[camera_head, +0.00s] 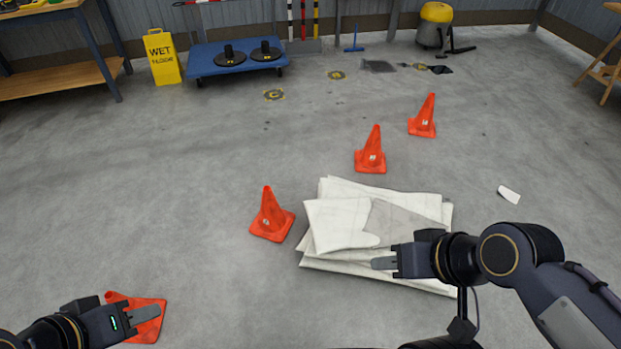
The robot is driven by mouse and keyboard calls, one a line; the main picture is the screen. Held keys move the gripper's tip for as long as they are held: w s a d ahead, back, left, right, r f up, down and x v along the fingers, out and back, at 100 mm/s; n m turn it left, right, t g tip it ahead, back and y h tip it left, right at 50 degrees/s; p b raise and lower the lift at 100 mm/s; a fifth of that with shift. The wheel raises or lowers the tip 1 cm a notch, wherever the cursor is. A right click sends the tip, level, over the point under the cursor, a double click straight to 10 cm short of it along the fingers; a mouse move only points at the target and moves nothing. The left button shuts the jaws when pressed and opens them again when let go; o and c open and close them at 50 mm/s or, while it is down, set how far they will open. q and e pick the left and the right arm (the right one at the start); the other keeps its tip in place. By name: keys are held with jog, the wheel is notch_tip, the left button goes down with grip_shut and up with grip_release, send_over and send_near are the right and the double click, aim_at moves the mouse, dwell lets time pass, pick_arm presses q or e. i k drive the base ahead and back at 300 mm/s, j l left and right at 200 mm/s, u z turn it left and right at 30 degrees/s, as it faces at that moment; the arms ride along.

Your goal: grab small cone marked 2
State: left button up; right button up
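Orange cones stand in a slanting row on the grey floor. The far one (423,118), the middle one (371,152) and the nearer one (271,217) are upright, each with a small pale mark too small to read. Another orange cone (150,329) at lower left is partly hidden by my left gripper (147,314). I cannot tell whether that gripper touches it, or whether its fingers are open or shut. My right gripper (382,263) is over the folded white sheets, away from the cones; its fingers overlap in this view, so its opening is unclear.
A stack of folded white sheets (330,265) lies right of the nearer cone. A white scrap (509,194) lies farther right. A blue platform cart (207,62), yellow wet floor sign (162,58) and yellow-topped vacuum (435,14) stand at the back. The floor between is mostly clear.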

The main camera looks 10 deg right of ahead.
aim_at(273, 223)
jog(key=i+u, duration=0.45)
jog(key=i, duration=1.4)
jog(key=j, duration=0.05)
